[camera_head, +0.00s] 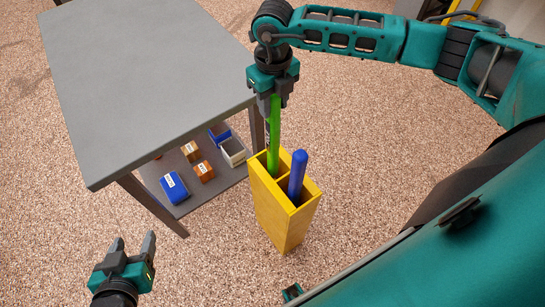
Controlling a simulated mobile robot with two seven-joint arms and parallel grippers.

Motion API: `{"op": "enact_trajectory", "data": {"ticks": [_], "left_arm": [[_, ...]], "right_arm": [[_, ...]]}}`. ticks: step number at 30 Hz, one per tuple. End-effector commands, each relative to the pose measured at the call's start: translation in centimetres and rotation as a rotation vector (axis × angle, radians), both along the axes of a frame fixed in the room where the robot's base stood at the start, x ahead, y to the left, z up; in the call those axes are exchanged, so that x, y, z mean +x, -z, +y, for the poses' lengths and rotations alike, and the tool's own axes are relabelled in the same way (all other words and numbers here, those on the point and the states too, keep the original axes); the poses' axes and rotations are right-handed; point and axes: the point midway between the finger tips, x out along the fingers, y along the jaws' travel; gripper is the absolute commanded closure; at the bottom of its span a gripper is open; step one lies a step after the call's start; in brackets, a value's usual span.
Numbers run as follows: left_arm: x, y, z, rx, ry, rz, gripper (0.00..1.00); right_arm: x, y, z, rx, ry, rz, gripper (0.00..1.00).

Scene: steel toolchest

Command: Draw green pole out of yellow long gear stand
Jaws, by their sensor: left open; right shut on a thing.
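The yellow long gear stand (283,218) stands upright on the floor, right of the grey table. The green pole (274,140) stands upright in the stand's left compartment, its lower end hidden inside. My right gripper (272,103) is above the stand and shut on the upper end of the green pole. My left gripper (133,244) is open and empty at the lower left, well apart from the stand.
A blue pole (297,174) stands in the stand's right compartment, close to the green pole. The grey table (145,75) is at the left. Its lower shelf (185,157) holds blue, white and brown boxes. Speckled floor lies open around the stand.

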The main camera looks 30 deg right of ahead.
Motion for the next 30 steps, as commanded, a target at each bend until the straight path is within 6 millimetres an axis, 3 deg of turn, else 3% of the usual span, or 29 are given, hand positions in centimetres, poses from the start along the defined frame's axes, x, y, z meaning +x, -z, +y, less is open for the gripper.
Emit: {"op": "enact_trajectory", "data": {"ticks": [10,22,30], "left_arm": [[0.0,-0.2,0.0,0.000,0.000,0.000,0.40],[-0.1,-1.5,0.0,0.001,0.000,0.005,0.40],[-0.1,-1.2,0.0,0.001,0.000,0.005,0.40]], "right_arm": [[0.0,-0.4,0.0,0.000,0.000,-0.001,0.92],[0.0,-2.8,0.0,0.000,0.000,-0.001,0.92],[0.1,-4.2,0.0,0.000,0.000,-0.002,0.92]]}}
